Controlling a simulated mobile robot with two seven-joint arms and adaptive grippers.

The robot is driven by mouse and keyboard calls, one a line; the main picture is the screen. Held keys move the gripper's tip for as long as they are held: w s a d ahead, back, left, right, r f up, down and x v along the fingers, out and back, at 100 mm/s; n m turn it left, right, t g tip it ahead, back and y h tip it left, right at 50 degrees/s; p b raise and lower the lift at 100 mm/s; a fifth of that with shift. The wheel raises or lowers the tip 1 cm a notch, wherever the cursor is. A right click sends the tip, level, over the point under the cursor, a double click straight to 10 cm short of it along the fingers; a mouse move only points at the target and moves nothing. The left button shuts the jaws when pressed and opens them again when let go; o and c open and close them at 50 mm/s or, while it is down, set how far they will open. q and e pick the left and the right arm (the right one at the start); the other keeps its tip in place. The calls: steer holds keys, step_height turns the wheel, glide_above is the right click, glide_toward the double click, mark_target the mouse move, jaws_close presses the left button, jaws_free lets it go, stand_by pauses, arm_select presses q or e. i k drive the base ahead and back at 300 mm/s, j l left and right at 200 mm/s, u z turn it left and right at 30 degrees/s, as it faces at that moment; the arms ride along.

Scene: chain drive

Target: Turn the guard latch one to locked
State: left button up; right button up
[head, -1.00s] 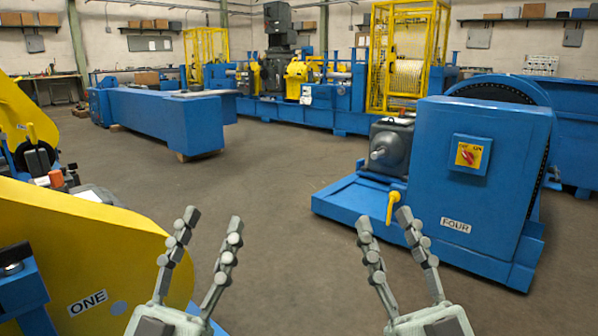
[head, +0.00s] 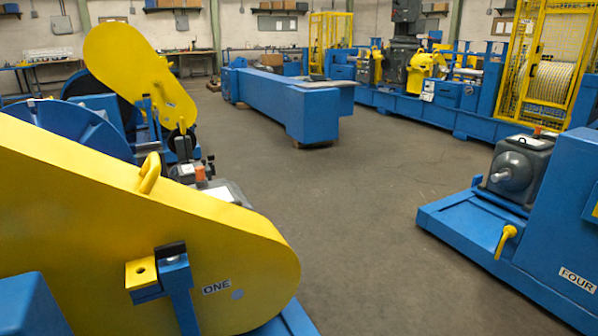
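The yellow chain guard (head: 90,205) labelled ONE fills the lower left of the head view. A blue post (head: 183,298) stands in front of its face. At the post's top is what looks like the guard latch (head: 171,250), a small black block. Beside it, to the left, is a yellow plate (head: 141,272) with a hole. I cannot tell from this view whether the latch is locked. Neither of my grippers is in view.
A yellow handle (head: 150,172) stands on the guard's top edge. Another yellow guard (head: 140,78), swung up, is behind it. Unit FOUR (head: 572,225) is at the right with a yellow lever (head: 506,240). The floor (head: 355,225) between is clear.

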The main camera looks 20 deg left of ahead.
mark_target(171, 252)
steer(key=u, duration=1.4)
